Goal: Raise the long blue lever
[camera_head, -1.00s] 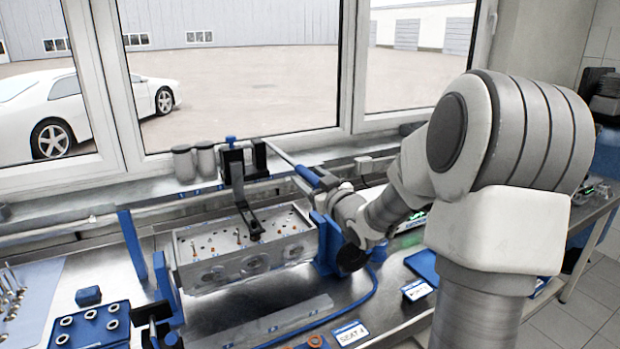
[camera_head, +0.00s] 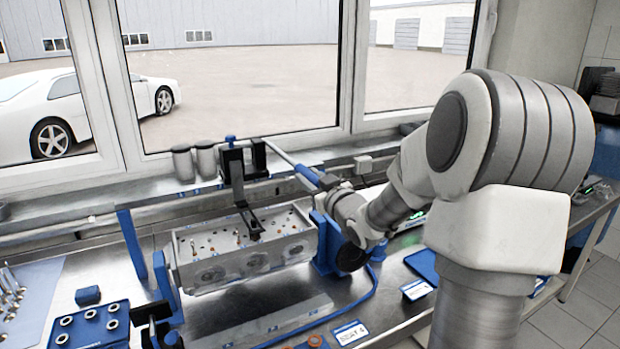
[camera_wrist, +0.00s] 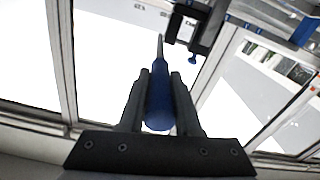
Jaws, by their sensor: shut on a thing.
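The long lever has a blue grip (camera_head: 309,177) and a thin grey rod that runs up and left to a black clamp fixture (camera_head: 232,165). The fixture stands behind a grey cylinder head (camera_head: 245,245), and its black arm reaches down over the head's top face. In the wrist view my gripper (camera_wrist: 160,85) is shut on the blue grip (camera_wrist: 159,104), with one finger on each side. The rod points away from the fingers. In the head view my wrist hides the fingertips and the near end of the grip.
Blue end supports (camera_head: 325,243) flank the cylinder head. A blue block with holes (camera_head: 90,328) and a small blue block (camera_head: 88,296) lie at the left. Two grey canisters (camera_head: 194,161) stand by the window. A blue cable crosses the bench in front of the head.

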